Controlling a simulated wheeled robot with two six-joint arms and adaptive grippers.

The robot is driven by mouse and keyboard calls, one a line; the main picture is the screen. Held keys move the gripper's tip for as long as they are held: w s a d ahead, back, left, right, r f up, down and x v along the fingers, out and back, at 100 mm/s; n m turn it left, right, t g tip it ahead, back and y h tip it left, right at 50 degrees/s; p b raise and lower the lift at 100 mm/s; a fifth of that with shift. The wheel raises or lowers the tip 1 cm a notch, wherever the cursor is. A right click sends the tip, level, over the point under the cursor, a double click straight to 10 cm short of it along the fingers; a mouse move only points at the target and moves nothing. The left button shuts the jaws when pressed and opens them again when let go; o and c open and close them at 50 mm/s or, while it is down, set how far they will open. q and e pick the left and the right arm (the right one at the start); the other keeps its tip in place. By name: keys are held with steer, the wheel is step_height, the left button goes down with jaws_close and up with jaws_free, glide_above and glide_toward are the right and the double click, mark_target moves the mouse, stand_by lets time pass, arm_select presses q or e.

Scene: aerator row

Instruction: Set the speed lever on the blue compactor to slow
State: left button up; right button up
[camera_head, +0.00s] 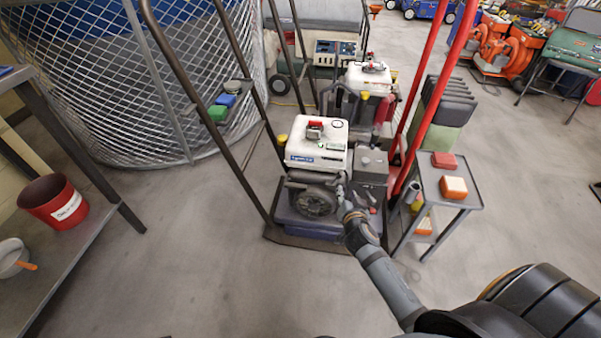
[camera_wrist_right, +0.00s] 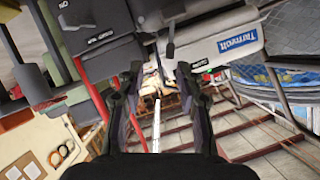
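The compactor (camera_head: 310,220) with a dark blue-purple base stands in the middle of the head view. Its engine has a white tank (camera_head: 317,157) with a red cap and a grey box at the right. My right gripper (camera_head: 345,196) is at the engine's front right side. In the right wrist view the two fingers (camera_wrist_right: 160,75) are apart, with no object clearly held between them. A thin dark lever (camera_wrist_right: 170,38) sticks out from the engine just beyond the fingertips; I cannot tell its setting. My left gripper is not in view.
A second white-tanked machine (camera_head: 368,78) stands close behind. Red handle bars (camera_head: 431,95) rise near the engine's right. A grey cart (camera_head: 450,196) with red and orange boxes stands at right. A dark handle frame (camera_head: 205,105) rises at left. Floor in front is clear.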

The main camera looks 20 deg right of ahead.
mark_target(340, 176)
steer(key=shift+t, duration=0.3)
steer(key=x, duration=0.3)
steer(key=r+b+x, duration=0.1)
steer(key=x, duration=0.2)
steer(key=b+x, duration=0.1)
steer(key=x, duration=0.2)
steer(key=shift+w+a+r, duration=0.1)
steer(key=shift+w+r, duration=0.05)
steer(key=shift+w, duration=0.9)
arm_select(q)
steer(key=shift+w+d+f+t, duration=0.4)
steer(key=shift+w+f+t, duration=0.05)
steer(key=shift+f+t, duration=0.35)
arm_select(e)
steer(key=shift+c, duration=0.2)
jaws_close()
